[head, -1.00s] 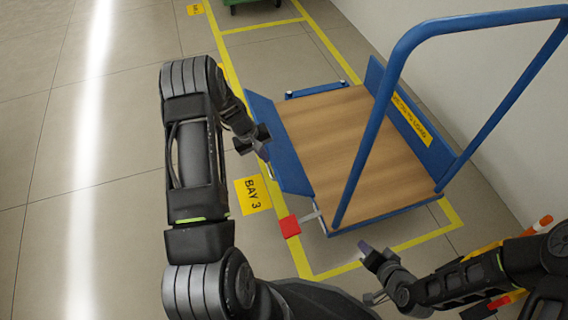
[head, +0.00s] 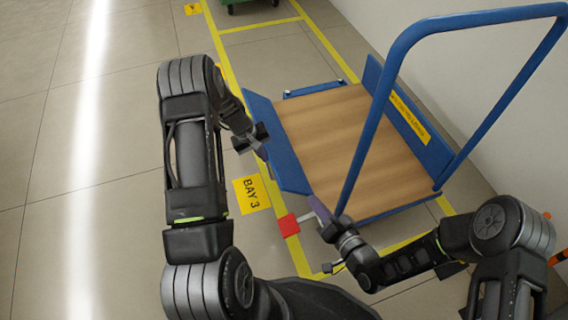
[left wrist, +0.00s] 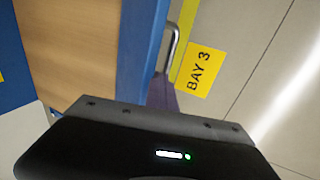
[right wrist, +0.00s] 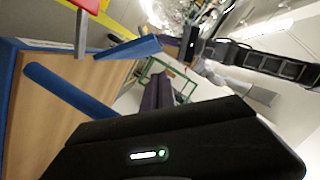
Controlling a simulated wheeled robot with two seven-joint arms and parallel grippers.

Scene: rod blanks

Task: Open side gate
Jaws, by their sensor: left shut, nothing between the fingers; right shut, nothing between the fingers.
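The blue side gate (head: 280,150) runs along the left side of the platform cart (head: 335,140). A metal handle (left wrist: 172,45) sits on its outer face in the left wrist view. A red block (head: 288,226) on a grey metal lever (head: 306,217) stands at the gate's near end; the red block also shows in the right wrist view (right wrist: 88,4). My left gripper (head: 262,151) is shut and empty, close outside the gate near the handle; contact cannot be told. My right gripper (head: 316,203) is shut and empty, close to the lever at the cart's near corner.
A blue push frame (head: 384,110) rises over the cart's near right side. A blue panel (head: 415,125) with a yellow label stands along the wall side. Yellow floor lines and a BAY 3 sign (head: 251,194) lie left of the cart, where the floor is clear.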

